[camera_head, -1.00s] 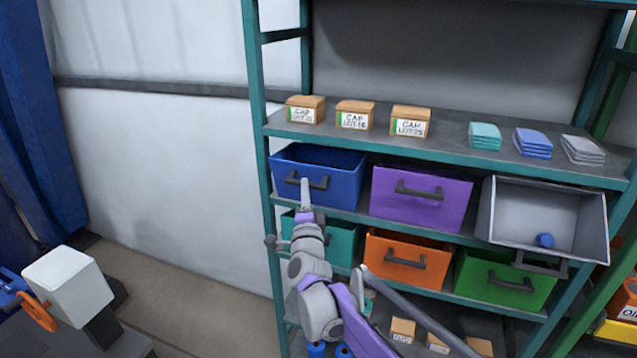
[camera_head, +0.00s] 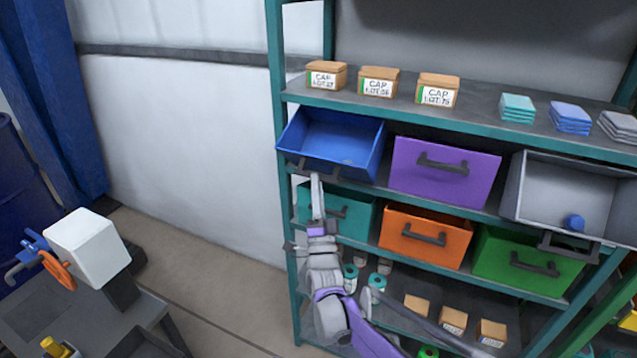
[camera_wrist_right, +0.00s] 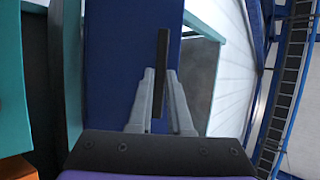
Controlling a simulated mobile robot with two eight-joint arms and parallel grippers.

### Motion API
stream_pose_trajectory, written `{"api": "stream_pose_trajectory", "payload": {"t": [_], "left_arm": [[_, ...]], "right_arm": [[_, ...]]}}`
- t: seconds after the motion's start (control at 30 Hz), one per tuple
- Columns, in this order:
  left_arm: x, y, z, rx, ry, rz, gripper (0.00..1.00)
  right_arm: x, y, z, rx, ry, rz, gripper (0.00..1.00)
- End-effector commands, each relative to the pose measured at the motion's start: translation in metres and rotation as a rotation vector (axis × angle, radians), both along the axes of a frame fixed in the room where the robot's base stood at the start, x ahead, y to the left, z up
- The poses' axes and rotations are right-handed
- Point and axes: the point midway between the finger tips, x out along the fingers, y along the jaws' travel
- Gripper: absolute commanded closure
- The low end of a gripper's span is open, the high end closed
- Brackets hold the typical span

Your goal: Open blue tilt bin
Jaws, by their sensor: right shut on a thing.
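The blue tilt bin (camera_head: 340,138) hangs at the left end of the shelf's upper bin row in the head view. It is tilted forward, and its empty-looking inside shows. My right gripper (camera_head: 317,182) is below its front edge, shut on the dark bin handle (camera_head: 333,172). In the right wrist view the fingers (camera_wrist_right: 160,100) close around the handle bar (camera_wrist_right: 161,70), in front of the blue bin face (camera_wrist_right: 112,62). My left gripper is not in view.
A shut purple bin (camera_head: 443,172) is beside it, then a tilted-open grey bin (camera_head: 535,195) holding a small blue piece (camera_head: 573,222). Teal (camera_head: 350,205), orange (camera_head: 425,235) and green bins (camera_head: 528,262) sit below. Labelled boxes (camera_head: 378,82) stand above.

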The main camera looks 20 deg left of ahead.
Motion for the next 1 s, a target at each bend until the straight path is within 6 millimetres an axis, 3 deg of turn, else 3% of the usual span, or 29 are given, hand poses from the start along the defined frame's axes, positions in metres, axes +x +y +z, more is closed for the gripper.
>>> {"api": "stream_pose_trajectory", "payload": {"t": [0.4, 1.0], "left_arm": [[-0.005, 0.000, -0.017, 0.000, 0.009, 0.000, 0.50], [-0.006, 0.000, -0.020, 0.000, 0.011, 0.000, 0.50]], "right_arm": [[-0.005, 0.000, -0.020, -0.001, -0.048, 0.000, 1.00], [-0.004, 0.000, -0.025, -0.002, -0.043, 0.000, 1.00]]}}
